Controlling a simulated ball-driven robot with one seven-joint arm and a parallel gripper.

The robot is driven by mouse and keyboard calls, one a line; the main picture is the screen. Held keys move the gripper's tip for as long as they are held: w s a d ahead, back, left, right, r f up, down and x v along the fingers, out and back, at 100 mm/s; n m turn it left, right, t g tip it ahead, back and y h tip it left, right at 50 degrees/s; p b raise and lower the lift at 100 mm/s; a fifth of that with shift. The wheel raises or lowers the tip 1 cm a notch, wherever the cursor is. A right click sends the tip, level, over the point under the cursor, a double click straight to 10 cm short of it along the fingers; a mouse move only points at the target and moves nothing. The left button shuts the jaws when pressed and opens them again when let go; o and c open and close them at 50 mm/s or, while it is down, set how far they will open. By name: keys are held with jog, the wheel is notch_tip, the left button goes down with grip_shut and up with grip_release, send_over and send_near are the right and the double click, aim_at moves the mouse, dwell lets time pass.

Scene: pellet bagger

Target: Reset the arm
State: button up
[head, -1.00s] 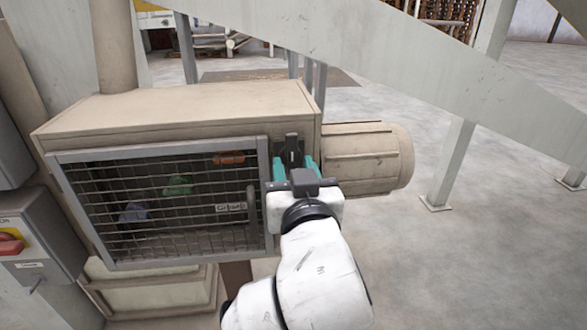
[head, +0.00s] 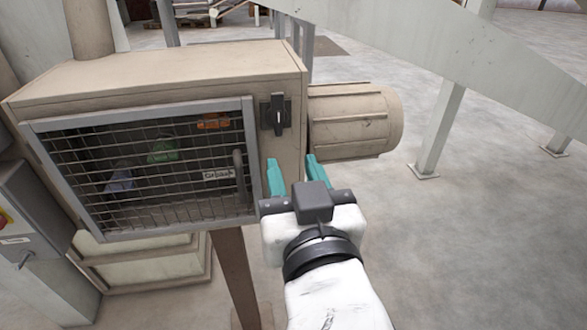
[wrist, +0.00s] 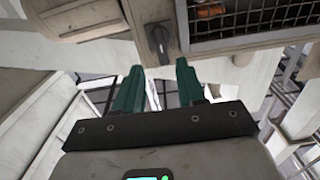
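My gripper (head: 291,176) has two teal fingers and is open and empty. In the head view it is in front of the beige machine box, below the black latch knob (head: 276,115) and apart from it. The wrist view shows the two fingers (wrist: 159,82) spread, with the knob (wrist: 158,40) beyond them and nothing between them. The knob is on the box's front, right of the mesh door (head: 145,165), and its handle stands about upright. The mesh door looks shut, with a grey handle (head: 239,176) on its right side.
A beige motor cylinder (head: 352,120) sticks out right of the box. A pale sloping beam (head: 430,60) and its leg (head: 440,130) stand at the right. A control box with a red and yellow switch (head: 5,218) is at the far left.

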jog(key=s+d+f+m+g+h, duration=0.1)
jog(key=s+d+f+g+h, duration=0.2)
jog(key=d+f, duration=0.85)
jog(key=d+f+m+g+h, duration=0.15)
jog(key=d+f+g, duration=0.5)
jog(key=f, duration=0.75)
jog(key=s+d+f+g, duration=0.3)
jog(key=s+d+f, duration=0.3)
jog(key=s, duration=0.4)
jog(key=s+d+f+g, duration=0.4)
jog(key=s+d+f, duration=0.2)
jog(key=s+f, duration=0.3)
jog(key=shift+s+f+m+h, duration=0.25)
jog(key=shift+s+m+h, duration=0.15)
jog(key=shift+s, duration=0.8)
jog(key=shift+w, duration=0.1)
